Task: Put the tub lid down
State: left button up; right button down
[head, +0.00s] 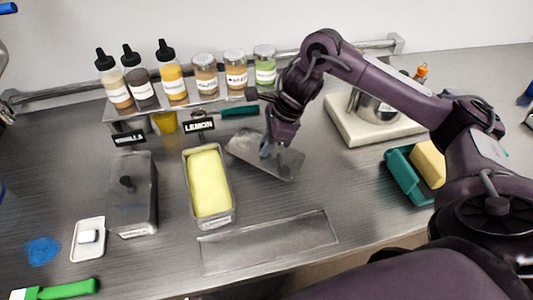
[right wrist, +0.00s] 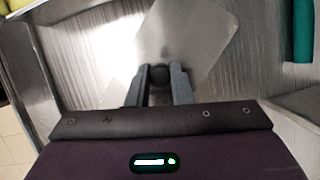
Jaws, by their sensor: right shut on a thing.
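My right gripper (head: 268,150) is shut on the dark knob (right wrist: 160,74) of the grey metal tub lid. The lid (head: 287,165) lies roughly flat at or just above the counter, right of the lemon tub; I cannot tell whether it touches the counter. It also shows in the right wrist view (right wrist: 190,35), beyond the fingers. The lemon tub (head: 222,222) is uncovered and full of yellow ice cream. My left gripper is not in view.
A lidded vanilla tub (head: 131,205) stands left of the lemon tub. Bottles and jars line a rear shelf (head: 190,103). A teal tray (head: 402,175) with a yellow block and a pale board (head: 350,128) stand at right. Bare counter lies in front of the lid.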

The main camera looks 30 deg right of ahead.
notch_tip(320, 180, down, 4)
jog(key=shift+r+b, duration=0.25)
jog(key=shift+b, duration=0.1)
jog(key=shift+f, duration=0.15)
jog(key=c, duration=1.3)
grip_release()
